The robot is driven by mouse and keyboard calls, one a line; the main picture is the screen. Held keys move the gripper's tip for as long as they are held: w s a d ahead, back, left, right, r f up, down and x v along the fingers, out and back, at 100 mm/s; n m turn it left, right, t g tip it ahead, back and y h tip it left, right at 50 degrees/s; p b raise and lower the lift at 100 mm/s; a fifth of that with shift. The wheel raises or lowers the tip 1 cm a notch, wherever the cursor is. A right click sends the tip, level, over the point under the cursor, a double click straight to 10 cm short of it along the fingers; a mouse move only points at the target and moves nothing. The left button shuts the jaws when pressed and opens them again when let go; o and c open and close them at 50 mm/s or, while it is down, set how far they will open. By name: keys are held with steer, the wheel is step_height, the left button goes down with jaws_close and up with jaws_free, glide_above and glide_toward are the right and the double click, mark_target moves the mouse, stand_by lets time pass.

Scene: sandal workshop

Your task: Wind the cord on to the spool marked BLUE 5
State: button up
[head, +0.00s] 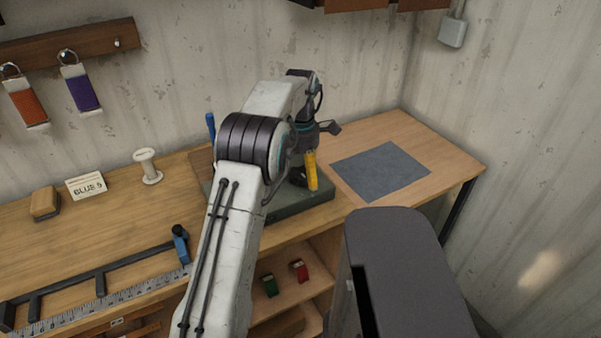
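A white spool (149,167) stands upright and looks bare on the wooden bench, left of my arm. A card (86,186) reading BLUE 5 lies just to its left. I cannot make out any cord. My gripper (304,178) points down over a dark green slab (305,208), well to the right of the spool. My own arm partly hides it. A yellow piece (312,171) shows at the gripper; I cannot tell whether it is held or merely beside it. The fingers are too small and dark to tell open from shut.
A brown block (44,204) sits left of the card. A ruler (95,309) and a black rail (100,275) with a blue clamp (181,245) lie along the front edge. A blue-grey sheet (381,171) lies flat at the right. The bench around the spool is clear.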

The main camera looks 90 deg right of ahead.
steer(key=shift+f, duration=0.1)
steer(key=c, duration=1.2)
